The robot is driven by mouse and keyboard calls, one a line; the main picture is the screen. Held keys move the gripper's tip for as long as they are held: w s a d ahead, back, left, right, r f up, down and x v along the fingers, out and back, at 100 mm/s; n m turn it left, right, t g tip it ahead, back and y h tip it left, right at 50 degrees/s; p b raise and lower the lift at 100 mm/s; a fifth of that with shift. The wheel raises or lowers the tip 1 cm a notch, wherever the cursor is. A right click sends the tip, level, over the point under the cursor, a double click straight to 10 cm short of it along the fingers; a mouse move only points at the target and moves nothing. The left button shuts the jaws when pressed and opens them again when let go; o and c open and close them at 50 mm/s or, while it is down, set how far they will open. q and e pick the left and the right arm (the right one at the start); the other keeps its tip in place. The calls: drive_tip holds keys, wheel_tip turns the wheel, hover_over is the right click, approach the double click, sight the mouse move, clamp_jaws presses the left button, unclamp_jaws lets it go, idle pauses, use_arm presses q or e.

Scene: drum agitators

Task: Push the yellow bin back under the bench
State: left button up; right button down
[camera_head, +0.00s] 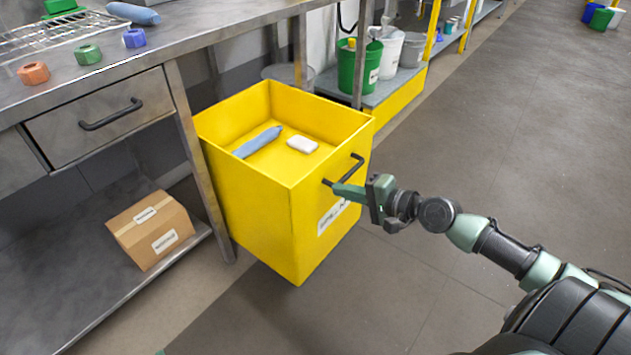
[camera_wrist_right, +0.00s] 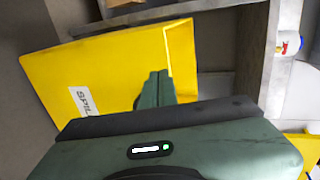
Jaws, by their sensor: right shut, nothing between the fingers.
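The yellow bin (camera_head: 258,215) is an open-topped box on the floor, standing well out past the front of the steel bench (camera_head: 185,140). It has a dark bar handle (camera_head: 357,163) and a white label on its front face. My right gripper (camera_head: 338,188) is shut and empty, its fingertips at the front face by the handle's lower end; I cannot tell whether they touch. The right wrist view shows the shut fingers (camera_wrist_right: 156,88) in front of the yellow bin (camera_wrist_right: 110,65) and part of its label. The handle is not clear there. My left gripper is not in view.
A blue item (camera_head: 258,142) and a white block (camera_head: 302,144) lie in the bin. A cardboard box (camera_head: 150,230) sits on the bench's lower shelf at left. Green and white buckets (camera_head: 358,68) stand on a low platform behind the bin. The floor (camera_head: 480,140) at right is clear.

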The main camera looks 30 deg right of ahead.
sight(306, 178)
drive_tip(key=x, duration=0.5)
drive_tip(key=r+x, duration=0.1)
drive_tip(key=x, duration=0.2)
drive_tip(key=shift+w+b, duration=0.1)
drive_tip(key=shift+b, duration=0.2)
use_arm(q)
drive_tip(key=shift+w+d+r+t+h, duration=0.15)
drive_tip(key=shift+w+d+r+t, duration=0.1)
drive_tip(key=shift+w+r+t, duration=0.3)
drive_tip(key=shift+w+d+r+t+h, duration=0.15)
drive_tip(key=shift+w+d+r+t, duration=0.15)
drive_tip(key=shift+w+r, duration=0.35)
use_arm(e)
drive_tip(key=shift+w+a, duration=0.1)
drive_tip(key=shift+w, duration=0.25)
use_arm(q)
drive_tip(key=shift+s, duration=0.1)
use_arm(e)
drive_tip(key=shift+w, duration=0.1)
